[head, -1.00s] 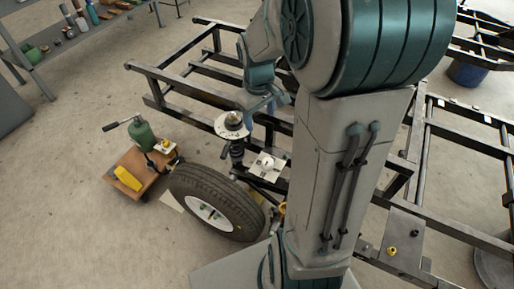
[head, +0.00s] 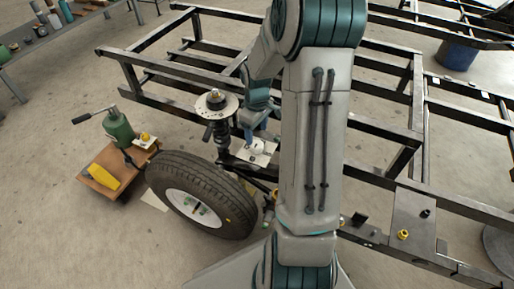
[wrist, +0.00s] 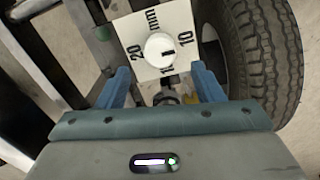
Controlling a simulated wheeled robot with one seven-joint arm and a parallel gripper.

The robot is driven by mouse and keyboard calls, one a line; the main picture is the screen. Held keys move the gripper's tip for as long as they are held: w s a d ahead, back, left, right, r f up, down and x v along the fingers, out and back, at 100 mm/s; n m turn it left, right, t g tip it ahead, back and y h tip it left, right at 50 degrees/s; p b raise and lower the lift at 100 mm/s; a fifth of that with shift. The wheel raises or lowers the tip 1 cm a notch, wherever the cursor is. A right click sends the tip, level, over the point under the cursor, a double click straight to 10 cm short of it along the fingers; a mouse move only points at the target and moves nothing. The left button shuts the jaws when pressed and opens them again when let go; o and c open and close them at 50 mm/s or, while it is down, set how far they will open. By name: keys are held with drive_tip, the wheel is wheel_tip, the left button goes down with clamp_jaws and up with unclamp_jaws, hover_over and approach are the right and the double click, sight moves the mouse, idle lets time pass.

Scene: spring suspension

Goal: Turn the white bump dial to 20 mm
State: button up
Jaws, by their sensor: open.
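The white dial (wrist: 160,49) is a round knob on a white plate (wrist: 182,22) marked 20, mm and 10; a label near the bottom is partly hidden. A short dark mark on the knob sits right of its centre, on the side of the 10. In the head view the dial (head: 257,148) is beside the spring strut, above the wheel. My gripper (wrist: 163,76) is open and empty, its two blue fingers apart on either side below the knob in the wrist view. In the head view its fingers show just above the plate, partly hidden by my arm.
The tyre (head: 202,195) stands close to the dial; it fills the right of the wrist view. The coil strut with a round top plate (head: 217,104) rises just left of my gripper. Black frame rails (head: 160,99) lie behind. A green jack (head: 119,130) stands at left.

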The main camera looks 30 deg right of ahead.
sight(257, 143)
wheel_tip(257, 143, down, 7)
drive_tip(key=shift+r+b, duration=0.1)
drive_tip(key=shift+b, duration=1.1)
drive_tip(key=c, duration=1)
